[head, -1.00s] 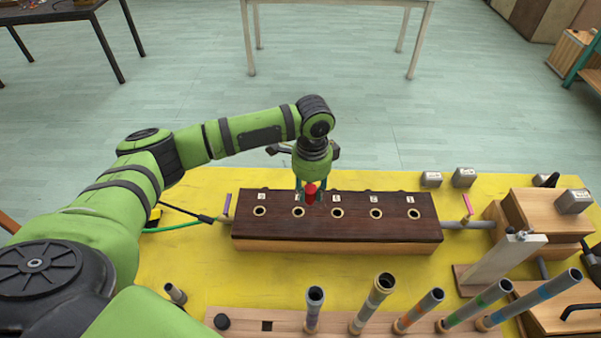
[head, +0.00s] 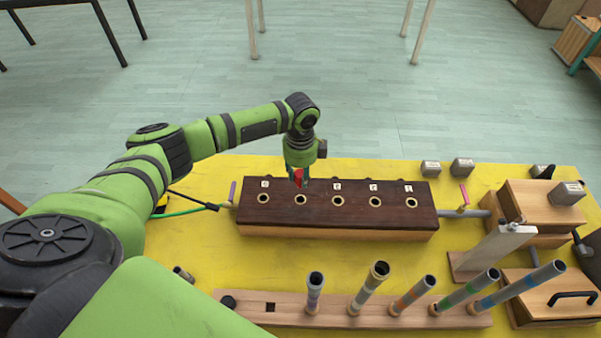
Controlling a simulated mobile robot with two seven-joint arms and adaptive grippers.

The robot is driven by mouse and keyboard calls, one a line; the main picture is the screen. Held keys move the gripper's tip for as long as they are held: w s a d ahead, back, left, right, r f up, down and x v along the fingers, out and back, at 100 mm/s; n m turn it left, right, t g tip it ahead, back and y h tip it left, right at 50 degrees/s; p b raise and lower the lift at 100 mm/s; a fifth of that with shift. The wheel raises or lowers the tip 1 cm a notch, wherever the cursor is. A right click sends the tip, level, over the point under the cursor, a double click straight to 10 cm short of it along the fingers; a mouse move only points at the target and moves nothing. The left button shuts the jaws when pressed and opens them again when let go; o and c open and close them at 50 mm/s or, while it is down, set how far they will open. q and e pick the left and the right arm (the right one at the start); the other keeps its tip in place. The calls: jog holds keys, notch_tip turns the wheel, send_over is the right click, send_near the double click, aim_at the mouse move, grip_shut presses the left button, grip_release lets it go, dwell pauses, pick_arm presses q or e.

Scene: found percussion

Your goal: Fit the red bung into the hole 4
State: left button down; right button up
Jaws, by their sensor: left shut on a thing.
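The red bung (head: 297,175) is held between the fingers of my left gripper (head: 298,181), which points down and is shut on it. The bung looks tilted and is partly covered by the fingers. It is at the far side of the second hole from the left (head: 300,199) in the dark wooden box (head: 405,217), apart from that hole, which looks open. The box has a row of several brass-rimmed holes with small number labels. The label behind the second hole is hidden by the gripper, and the digits are too small to read surely. My right gripper is not in view.
The yellow table (head: 200,255) carries a wooden rack (head: 385,315) with several upright or leaning tubes in front of the box. Grey metal blocks (head: 462,167) stand behind right. Wooden boxes (head: 532,208) stand at the right. A green hose (head: 182,212) lies left.

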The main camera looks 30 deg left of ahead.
aim_at(300, 187)
pick_arm(q)
jog(key=shift+f+b, duration=1.75)
jog(key=shift+f, duration=1.1)
jog(key=shift+p, duration=0.5)
jog(key=shift+f+b, duration=1.25)
jog(key=shift+f, duration=0.5)
jog(key=c, duration=0.8)
grip_release()
jog(key=shift+c, duration=0.2)
jog(key=shift+r, duration=0.15)
notch_tip(300, 187, up, 12)
jog(key=shift+f, duration=0.1)
